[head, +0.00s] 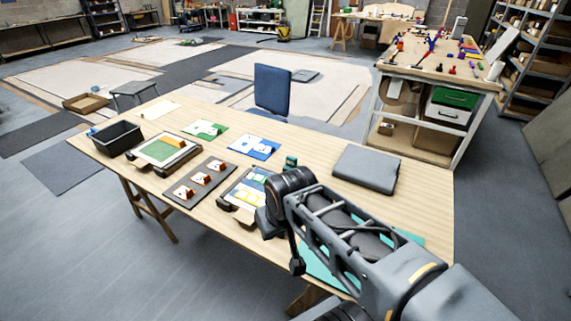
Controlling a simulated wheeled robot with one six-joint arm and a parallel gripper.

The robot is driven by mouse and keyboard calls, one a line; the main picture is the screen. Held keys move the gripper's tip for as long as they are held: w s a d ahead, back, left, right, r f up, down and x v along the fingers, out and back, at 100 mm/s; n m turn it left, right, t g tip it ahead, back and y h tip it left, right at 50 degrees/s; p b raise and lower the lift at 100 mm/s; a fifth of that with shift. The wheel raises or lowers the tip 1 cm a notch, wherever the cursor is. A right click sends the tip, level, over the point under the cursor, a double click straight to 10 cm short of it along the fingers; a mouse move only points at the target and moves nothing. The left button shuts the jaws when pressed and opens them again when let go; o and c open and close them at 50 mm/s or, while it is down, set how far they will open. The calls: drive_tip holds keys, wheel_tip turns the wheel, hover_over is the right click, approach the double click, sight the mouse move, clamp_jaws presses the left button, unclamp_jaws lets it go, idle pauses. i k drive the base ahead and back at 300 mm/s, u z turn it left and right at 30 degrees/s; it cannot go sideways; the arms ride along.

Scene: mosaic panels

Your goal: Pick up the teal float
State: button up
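A small dark teal block-like thing (291,162) stands on the light wooden table, just beyond my arm's wrist. It may be the teal float, but it is too small to tell for sure. My arm reaches in from the lower right over the table. My gripper (270,223) is at its far end, dark and pointing down beside a panel with blue and yellow pieces (247,188). Its fingertips are not clear, so I cannot tell whether it is open or holds anything. A teal sheet (322,272) lies partly hidden under my arm.
The table (423,205) also bears a black bin (118,138), a framed green panel (158,150) with an orange block, a dark tray (188,199) with several orange-and-white pieces, green and blue cards, and a grey case (366,169). A blue chair (272,88) stands behind.

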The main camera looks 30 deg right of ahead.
sight(291, 162)
drive_tip(key=u, duration=1.65)
drive_tip(key=i, duration=1.6)
drive_tip(key=z, duration=3.45)
drive_tip(key=i, duration=0.5)
drive_tip(key=z, duration=0.1)
